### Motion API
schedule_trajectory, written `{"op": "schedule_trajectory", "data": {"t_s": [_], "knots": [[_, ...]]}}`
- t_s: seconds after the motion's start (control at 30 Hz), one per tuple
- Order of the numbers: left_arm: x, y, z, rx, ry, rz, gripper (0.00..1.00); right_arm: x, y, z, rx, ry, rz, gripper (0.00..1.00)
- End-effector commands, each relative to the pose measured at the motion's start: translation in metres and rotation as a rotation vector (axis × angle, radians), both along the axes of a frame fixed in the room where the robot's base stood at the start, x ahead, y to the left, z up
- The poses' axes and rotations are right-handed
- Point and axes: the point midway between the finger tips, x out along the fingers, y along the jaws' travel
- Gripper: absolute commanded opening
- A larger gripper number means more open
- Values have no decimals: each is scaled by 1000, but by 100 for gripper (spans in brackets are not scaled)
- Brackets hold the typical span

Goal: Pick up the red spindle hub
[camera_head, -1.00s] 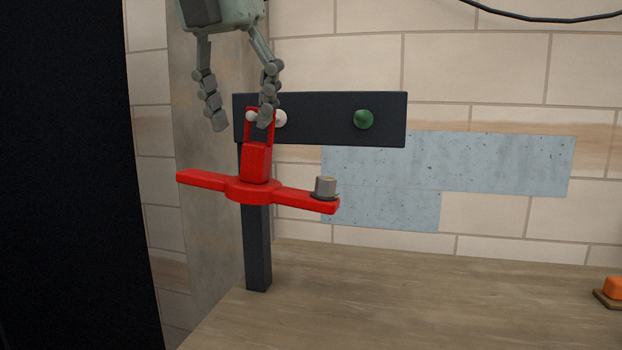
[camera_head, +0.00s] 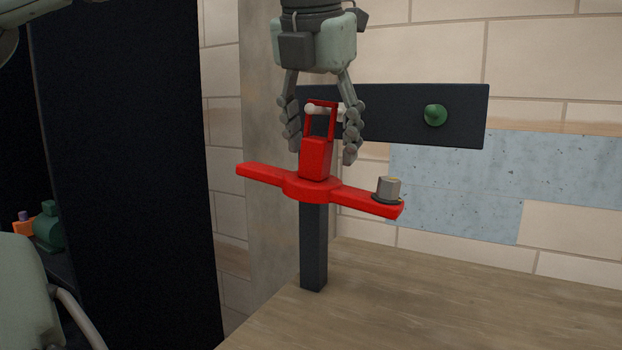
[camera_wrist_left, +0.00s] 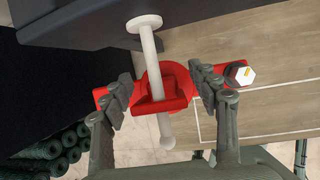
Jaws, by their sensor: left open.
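The red spindle hub (camera_head: 312,188) has two flat arms, a block and a loop handle. Its loop hangs around a white peg (camera_head: 325,110) on a dark board (camera_head: 465,115). A grey knob (camera_head: 388,187) sits on its right arm. My left gripper (camera_head: 321,154) is open from above, one finger on each side of the block and loop. In the left wrist view, the hub (camera_wrist_left: 177,82) lies between the fingers of the left gripper (camera_wrist_left: 160,84), with the white peg (camera_wrist_left: 149,45) crossing over it. Whether the fingers touch it is unclear. My right gripper is out of view.
A green peg (camera_head: 435,115) sticks out of the board to the right. The tabletop to the right is clear. A dark panel (camera_head: 125,180) stands at the left.

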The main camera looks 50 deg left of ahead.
Motion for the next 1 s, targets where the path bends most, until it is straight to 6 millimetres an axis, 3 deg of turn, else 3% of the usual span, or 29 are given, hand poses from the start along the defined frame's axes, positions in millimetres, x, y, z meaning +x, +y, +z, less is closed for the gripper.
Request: {"op": "schedule_trajectory", "data": {"t_s": [0.2,0.7,1.0], "knots": [[0,0,-1,0,-1,0,60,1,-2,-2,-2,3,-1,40],[0,0,0,0,-1,0,0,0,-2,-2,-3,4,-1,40],[1,0,1,1,-3,1,0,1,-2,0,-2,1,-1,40]]}}
